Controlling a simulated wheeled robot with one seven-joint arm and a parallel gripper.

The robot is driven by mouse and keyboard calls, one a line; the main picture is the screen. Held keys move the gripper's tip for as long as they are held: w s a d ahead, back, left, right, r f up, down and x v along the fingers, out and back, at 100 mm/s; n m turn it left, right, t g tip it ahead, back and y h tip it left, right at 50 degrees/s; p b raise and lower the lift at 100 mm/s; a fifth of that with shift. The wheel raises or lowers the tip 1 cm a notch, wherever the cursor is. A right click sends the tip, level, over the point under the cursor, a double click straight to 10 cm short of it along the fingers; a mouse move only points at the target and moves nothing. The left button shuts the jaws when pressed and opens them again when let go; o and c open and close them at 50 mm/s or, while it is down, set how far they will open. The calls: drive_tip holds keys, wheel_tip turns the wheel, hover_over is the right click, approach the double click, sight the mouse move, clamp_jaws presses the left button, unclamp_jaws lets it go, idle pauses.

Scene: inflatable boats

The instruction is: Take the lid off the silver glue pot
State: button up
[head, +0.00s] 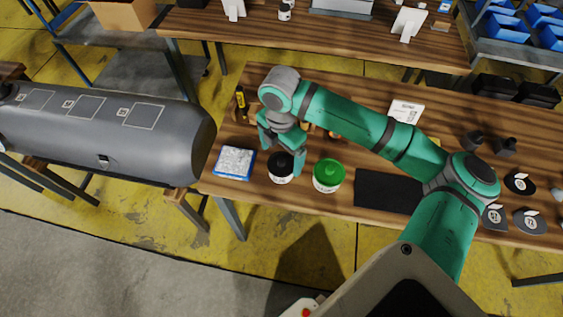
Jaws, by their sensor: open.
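A small pot (281,175) with a dark top and a pale side stands near the front left of the wooden workbench. A pot with a green lid (329,173) and a pale label stands just right of it. I cannot tell for sure from colour which pot is the silver one. My gripper (284,150) is open and points down over the dark-topped pot. One finger comes down beside the pot's right edge. I cannot tell whether it touches. The gripper hides part of the pot's top.
A blue-edged tray (234,163) lies left of the pots. A black mat (387,192) lies right of them. A dark bottle (241,103) stands behind, near the left edge. A grey inflatable tube (105,130) rests left of the bench. Dark tools and discs lie at the right.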

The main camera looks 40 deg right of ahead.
sight(282, 162)
drive_tip(key=shift+f, duration=1.4)
drive_tip(key=shift+c, duration=0.6)
drive_tip(key=c, duration=1)
drive_tip(key=shift+w, duration=0.1)
